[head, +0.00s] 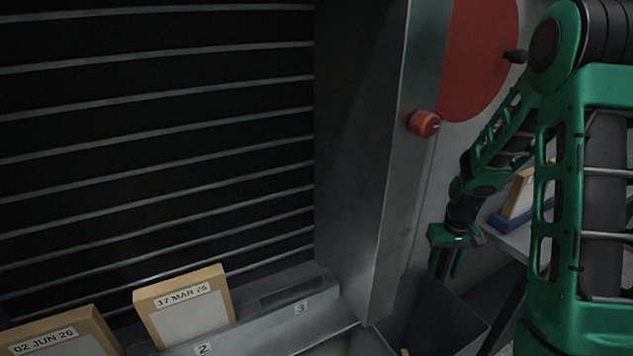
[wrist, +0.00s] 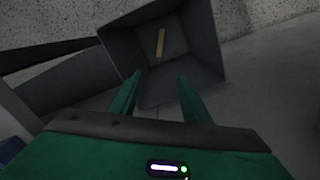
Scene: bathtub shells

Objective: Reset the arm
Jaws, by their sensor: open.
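My green arm comes in from the right in the head view. My gripper (head: 446,266) points down above a dark grey open bin (head: 462,318). In the wrist view my gripper (wrist: 158,85) has its two green fingers apart with nothing between them. The bin (wrist: 202,38) lies beyond the fingertips there, and a thin tan piece (wrist: 160,42) lies inside it. The fingers do not appear to hold anything.
A slatted black panel fills the left. Below it, a grey ledge (head: 265,338) holds tan-framed cards marked "17 MAR 26" (head: 184,306) and "02 JUN 26" (head: 62,341); slot 3 (head: 290,292) looks empty. A red knob (head: 424,123) juts out. Another tan frame (head: 520,190) sits in a blue holder (head: 524,218).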

